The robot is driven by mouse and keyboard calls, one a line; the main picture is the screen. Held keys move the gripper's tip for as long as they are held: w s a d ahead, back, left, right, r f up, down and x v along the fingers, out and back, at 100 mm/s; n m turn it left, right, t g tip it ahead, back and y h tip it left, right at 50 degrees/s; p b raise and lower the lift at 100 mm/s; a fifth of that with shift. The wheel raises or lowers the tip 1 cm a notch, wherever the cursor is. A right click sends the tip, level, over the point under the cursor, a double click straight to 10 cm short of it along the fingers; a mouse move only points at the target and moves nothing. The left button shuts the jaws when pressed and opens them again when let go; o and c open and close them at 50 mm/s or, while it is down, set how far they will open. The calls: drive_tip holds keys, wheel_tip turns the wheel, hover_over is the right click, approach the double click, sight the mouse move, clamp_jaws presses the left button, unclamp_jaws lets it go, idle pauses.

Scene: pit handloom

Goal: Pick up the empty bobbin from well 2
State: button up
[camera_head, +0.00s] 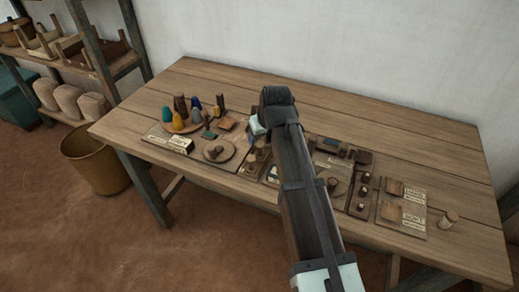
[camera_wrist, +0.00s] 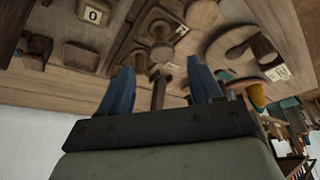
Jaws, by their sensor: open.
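My gripper (camera_wrist: 160,85) is open, its two blue fingers spread above the wooden fixtures in the wrist view. A slim dark wooden peg or bobbin (camera_wrist: 158,92) shows between the fingers, apart from both. A wider wooden spool-shaped piece (camera_wrist: 161,45) stands just beyond it in a wooden holder. I cannot tell which of these is the empty bobbin, and no label reading 2 is legible. In the head view my gripper (camera_head: 257,128) is over the middle of the table; my arm hides much of the holders there.
The wooden table (camera_head: 350,110) carries a round tray of coloured cones (camera_head: 180,115) at left and labelled boards (camera_head: 405,207) at right. A small capped jar (camera_head: 449,219) stands near the right end. The table's back strip is clear. A basket (camera_head: 92,160) stands on the floor.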

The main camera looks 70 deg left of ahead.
sight(260, 144)
drive_tip(key=shift+s+x, duration=0.2)
drive_tip(key=shift+x, duration=2.95)
drive_tip(key=shift+d+f, duration=0.1)
drive_tip(key=shift+d, duration=0.1)
drive_tip(key=c, duration=1.1)
